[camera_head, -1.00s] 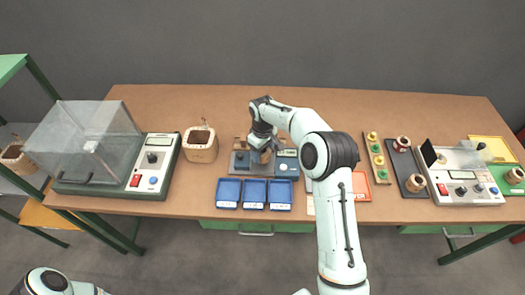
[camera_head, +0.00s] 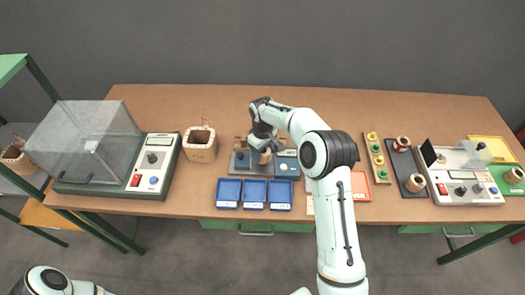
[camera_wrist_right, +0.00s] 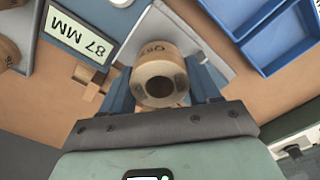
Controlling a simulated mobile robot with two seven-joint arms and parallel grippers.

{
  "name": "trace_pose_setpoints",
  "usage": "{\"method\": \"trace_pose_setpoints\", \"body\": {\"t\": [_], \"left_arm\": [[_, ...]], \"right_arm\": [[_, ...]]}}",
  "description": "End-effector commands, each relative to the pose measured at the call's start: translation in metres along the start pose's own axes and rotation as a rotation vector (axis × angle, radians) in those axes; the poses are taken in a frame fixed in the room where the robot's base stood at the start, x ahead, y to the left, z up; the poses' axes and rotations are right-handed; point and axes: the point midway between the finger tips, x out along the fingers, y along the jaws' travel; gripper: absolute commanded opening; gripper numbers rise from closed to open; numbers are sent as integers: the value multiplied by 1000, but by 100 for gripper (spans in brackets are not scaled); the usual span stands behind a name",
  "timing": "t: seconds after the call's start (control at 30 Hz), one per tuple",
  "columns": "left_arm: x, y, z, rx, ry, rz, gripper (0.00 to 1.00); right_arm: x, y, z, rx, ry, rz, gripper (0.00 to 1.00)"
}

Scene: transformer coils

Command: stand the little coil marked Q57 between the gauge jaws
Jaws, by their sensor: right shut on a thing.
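My right gripper (camera_head: 263,146) is at the gauge in the middle of the table. In the right wrist view its two blue fingers (camera_wrist_right: 162,84) are shut on a small tan coil (camera_wrist_right: 143,62), one finger on each side. The coil has a round hole facing the camera and a marking that appears to read Q57. The gauge (camera_head: 241,169) has a grey base and blue parts; its display (camera_wrist_right: 78,33) reads 87 MM. The arm and hand partly hide the gauge jaws, and I cannot tell whether the coil touches them. My left gripper is out of view.
Three blue trays (camera_head: 254,205) lie in front of the gauge. A strip of small coils (camera_head: 377,158) and a dark tray (camera_head: 407,174) are to the right.

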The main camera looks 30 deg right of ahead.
Motion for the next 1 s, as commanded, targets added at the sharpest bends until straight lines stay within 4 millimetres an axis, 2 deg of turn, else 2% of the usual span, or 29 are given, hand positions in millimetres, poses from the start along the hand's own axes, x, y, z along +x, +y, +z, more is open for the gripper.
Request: {"method": "trace_pose_setpoints", "body": {"t": [0.87,0.9,0.97,1.0], "left_arm": [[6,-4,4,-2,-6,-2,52],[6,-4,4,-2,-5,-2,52],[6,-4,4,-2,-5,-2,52],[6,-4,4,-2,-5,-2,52]], "right_arm": [[30,0,0,1,0,0,26],[30,0,0,1,0,0,68],[30,0,0,1,0,0,87],[30,0,0,1,1,0,91]]}}
